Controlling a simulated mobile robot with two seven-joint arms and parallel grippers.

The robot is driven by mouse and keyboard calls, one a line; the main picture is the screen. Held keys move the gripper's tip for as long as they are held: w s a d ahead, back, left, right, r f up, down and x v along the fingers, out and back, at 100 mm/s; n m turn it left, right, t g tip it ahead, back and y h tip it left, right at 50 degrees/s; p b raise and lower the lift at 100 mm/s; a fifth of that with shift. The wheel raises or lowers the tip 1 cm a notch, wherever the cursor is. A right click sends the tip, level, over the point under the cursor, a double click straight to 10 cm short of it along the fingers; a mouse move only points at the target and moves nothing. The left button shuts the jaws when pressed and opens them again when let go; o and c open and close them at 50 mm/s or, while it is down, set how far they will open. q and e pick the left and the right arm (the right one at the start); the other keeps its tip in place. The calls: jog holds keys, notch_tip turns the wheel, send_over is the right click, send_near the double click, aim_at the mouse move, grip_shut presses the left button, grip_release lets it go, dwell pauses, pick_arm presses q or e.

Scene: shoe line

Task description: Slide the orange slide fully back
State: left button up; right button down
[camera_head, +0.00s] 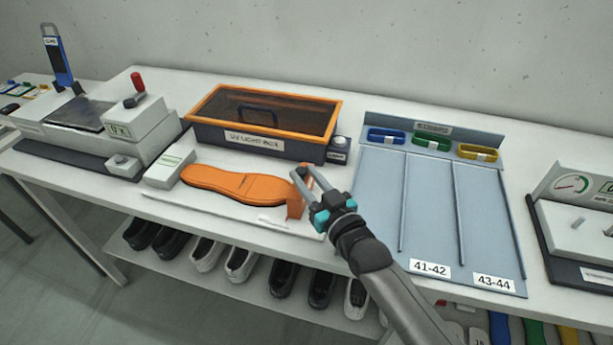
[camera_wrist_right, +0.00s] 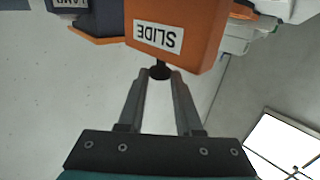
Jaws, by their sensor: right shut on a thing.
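The orange slide (camera_head: 295,208) is an upright block at the right end of a white measuring board (camera_head: 225,207). In the right wrist view the slide (camera_wrist_right: 185,22) carries a label reading "SLIDE", upside down, and has a dark knob (camera_wrist_right: 160,71) on it. My right gripper (camera_head: 304,176) is shut on this knob; its fingers also show in the right wrist view (camera_wrist_right: 160,80). An orange sole-shaped piece (camera_head: 235,184) lies on the board with its toe end close to the slide. I cannot tell whether they touch. My left gripper is not in view.
A light box (camera_head: 265,143) with an orange-framed lid stands behind the board. A blue-grey sorting tray (camera_head: 430,210) lies to the right. A device with a red-knobbed lever (camera_head: 137,95) stands at the left. Shoes (camera_head: 240,262) line the shelf below.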

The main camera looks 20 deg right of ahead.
jog(key=s+d+p, duration=0.2)
jog(key=d, duration=0.1)
jog(key=shift+s+d, duration=0.2)
jog(key=shift+d, duration=0.05)
jog(key=shift+s+d, duration=0.15)
jog(key=shift+d, duration=0.2)
jog(key=c, duration=0.6)
grip_release()
jog(key=shift+s, duration=0.15)
jog(key=s+d, duration=0.1)
jog(key=s, duration=0.4)
jog(key=s+d+p, duration=0.1)
jog(key=s, duration=0.4)
jog(key=s+d, duration=0.1)
jog(key=s, duration=0.3)
jog(key=shift+s, duration=0.4)
